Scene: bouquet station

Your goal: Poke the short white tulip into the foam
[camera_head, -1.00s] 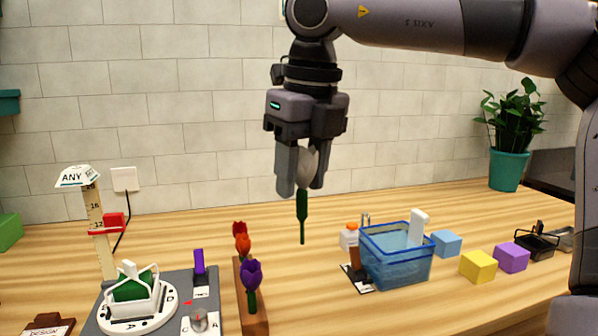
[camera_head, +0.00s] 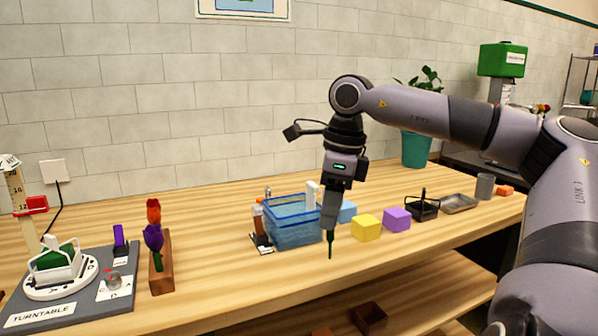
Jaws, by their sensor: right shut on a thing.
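My right gripper (camera_head: 333,215) is in the middle of the head view, pointing down above the counter's front part. It is shut on the short white tulip, whose green stem (camera_head: 330,245) hangs straight down below the fingers. The white bloom is hidden by the fingers. The green foam (camera_head: 56,259) sits in a white holder on the round white turntable (camera_head: 50,288) at the far left, well apart from the tulip. My left gripper is not in view.
A wooden block (camera_head: 162,272) holds red, orange and purple tulips between gripper and turntable. A blue clear bin (camera_head: 291,231) stands behind the gripper. A yellow cube (camera_head: 366,228) and a purple cube (camera_head: 397,220) are to the right. A ruler post (camera_head: 22,212) stands behind the turntable.

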